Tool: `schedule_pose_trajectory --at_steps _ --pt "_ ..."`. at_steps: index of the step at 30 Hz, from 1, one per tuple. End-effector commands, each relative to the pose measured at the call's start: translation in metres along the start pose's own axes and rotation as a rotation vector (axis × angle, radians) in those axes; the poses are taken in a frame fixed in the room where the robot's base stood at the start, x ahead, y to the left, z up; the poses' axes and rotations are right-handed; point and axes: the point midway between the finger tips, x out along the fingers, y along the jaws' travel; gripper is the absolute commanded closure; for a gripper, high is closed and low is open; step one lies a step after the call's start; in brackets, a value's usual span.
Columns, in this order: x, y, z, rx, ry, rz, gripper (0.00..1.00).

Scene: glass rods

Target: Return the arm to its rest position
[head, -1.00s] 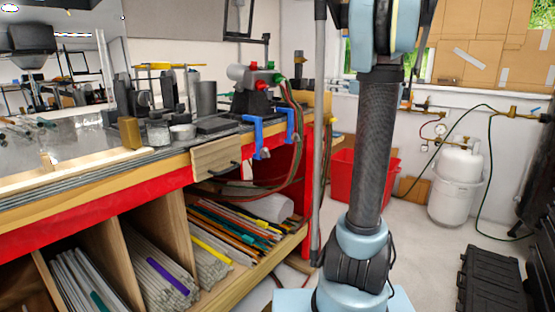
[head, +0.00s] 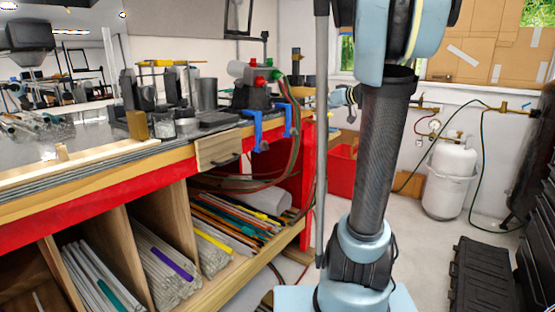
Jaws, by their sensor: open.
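My arm stands in the right half of the head view, on its light blue base. Its dark, textured link rises almost upright and leans slightly right. A large light blue joint sits above it and is cut off by the top edge. A small light blue and dark part of my arm shows just left of the link's upper end. My gripper cannot be made out in this view, and nothing held can be seen.
A workbench (head: 95,217) with a red edge stands left of my arm. Its shelves hold glass rods (head: 165,262), and blue clamps (head: 257,130) grip its edge. Behind my arm are a red bin (head: 341,172) and a white tank (head: 452,168). A black case (head: 487,280) lies right.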

Motion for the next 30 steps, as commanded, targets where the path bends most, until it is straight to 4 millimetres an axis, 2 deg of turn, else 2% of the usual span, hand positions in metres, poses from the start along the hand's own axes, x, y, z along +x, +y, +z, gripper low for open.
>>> schedule_pose_trajectory --at_steps 1,6,11,15,19,24,27,30 --pt "-0.002 -0.017 0.017 0.017 -0.045 -0.011 0.31" --pt "-0.015 -0.071 0.086 0.101 -0.239 -0.022 0.31" --pt "-0.038 -0.111 0.156 0.176 -0.423 0.011 0.31" --pt "-0.065 -0.137 0.217 0.236 -0.578 0.072 0.31" --pt "-0.093 -0.153 0.272 0.285 -0.710 0.158 0.31" --pt "-0.135 -0.163 0.339 0.337 -0.856 0.308 0.31" --pt "-0.158 -0.164 0.371 0.359 -0.918 0.402 0.31" --pt "-0.176 -0.162 0.395 0.373 -0.959 0.483 0.31"
